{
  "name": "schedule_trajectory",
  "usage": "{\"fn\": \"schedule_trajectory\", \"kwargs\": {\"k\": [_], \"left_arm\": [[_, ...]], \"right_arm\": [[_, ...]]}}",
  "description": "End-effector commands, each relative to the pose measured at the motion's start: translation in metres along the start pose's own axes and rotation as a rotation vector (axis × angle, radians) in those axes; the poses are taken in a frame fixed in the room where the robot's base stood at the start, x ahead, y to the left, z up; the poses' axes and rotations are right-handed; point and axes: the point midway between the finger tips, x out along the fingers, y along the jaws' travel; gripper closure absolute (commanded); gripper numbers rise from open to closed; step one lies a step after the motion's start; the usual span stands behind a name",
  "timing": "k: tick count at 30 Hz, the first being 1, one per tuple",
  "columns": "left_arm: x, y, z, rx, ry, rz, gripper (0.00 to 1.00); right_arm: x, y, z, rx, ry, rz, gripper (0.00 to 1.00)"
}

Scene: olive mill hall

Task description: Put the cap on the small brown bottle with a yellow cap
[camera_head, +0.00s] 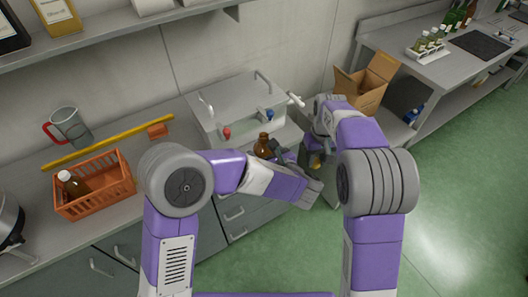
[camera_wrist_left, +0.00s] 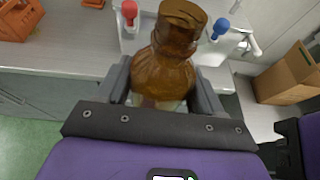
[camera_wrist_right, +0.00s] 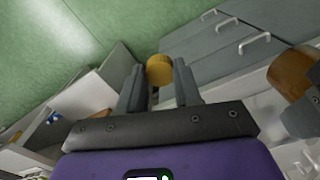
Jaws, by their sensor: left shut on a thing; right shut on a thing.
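The small brown bottle (camera_head: 264,146) is upright and uncapped, in front of the sink. In the left wrist view the bottle (camera_wrist_left: 165,68) stands between the fingers of my left gripper (camera_wrist_left: 163,92), which is shut on its body. The yellow cap (camera_wrist_right: 160,70) is held between the fingertips of my right gripper (camera_wrist_right: 160,84), which is shut on it. In the head view the cap (camera_head: 315,161) is small and partly hidden by my right gripper, to the right of the bottle and apart from it. The bottle (camera_wrist_right: 292,73) also shows at the right wrist view's right edge.
A sink (camera_head: 238,108) with red and blue taps lies behind the bottle. An orange basket (camera_head: 95,200) holding another bottle (camera_head: 72,183) stands on the left counter. An open cardboard box (camera_head: 365,82) is at the right. Green floor lies in front.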

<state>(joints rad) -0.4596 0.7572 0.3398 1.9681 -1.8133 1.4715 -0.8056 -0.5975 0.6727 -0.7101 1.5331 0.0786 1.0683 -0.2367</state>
Motion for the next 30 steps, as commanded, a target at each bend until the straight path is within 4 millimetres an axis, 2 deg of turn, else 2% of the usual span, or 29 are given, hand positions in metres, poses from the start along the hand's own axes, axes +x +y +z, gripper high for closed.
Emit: {"fn": "schedule_trajectory", "kwargs": {"k": [1, 5, 9, 14, 18, 24, 30], "left_arm": [[0.000, 0.000, 0.001, -0.002, -0.003, -0.001, 0.96], [0.000, 0.000, 0.001, -0.002, -0.003, -0.001, 0.96], [0.000, 0.000, 0.001, -0.002, -0.003, -0.001, 0.96], [0.000, 0.000, 0.001, -0.002, -0.003, -0.001, 0.96], [0.000, 0.000, 0.001, -0.002, -0.003, -0.001, 0.96], [0.000, 0.000, 0.001, -0.002, -0.003, -0.001, 0.96], [0.000, 0.000, 0.001, -0.002, -0.003, -0.001, 0.96]], "right_arm": [[-0.016, -0.003, -0.011, -0.018, 0.006, 0.002, 0.95], [-0.055, -0.022, -0.031, -0.063, 0.007, 0.002, 0.95], [-0.098, -0.057, -0.043, -0.113, 0.006, 0.001, 0.95], [-0.142, -0.102, -0.045, -0.176, 0.004, 0.001, 0.95], [-0.173, -0.132, -0.039, -0.228, 0.004, 0.000, 0.95], [-0.200, -0.156, -0.029, -0.276, 0.001, -0.001, 0.95], [-0.205, -0.161, -0.026, -0.287, -0.002, -0.001, 0.95]]}}
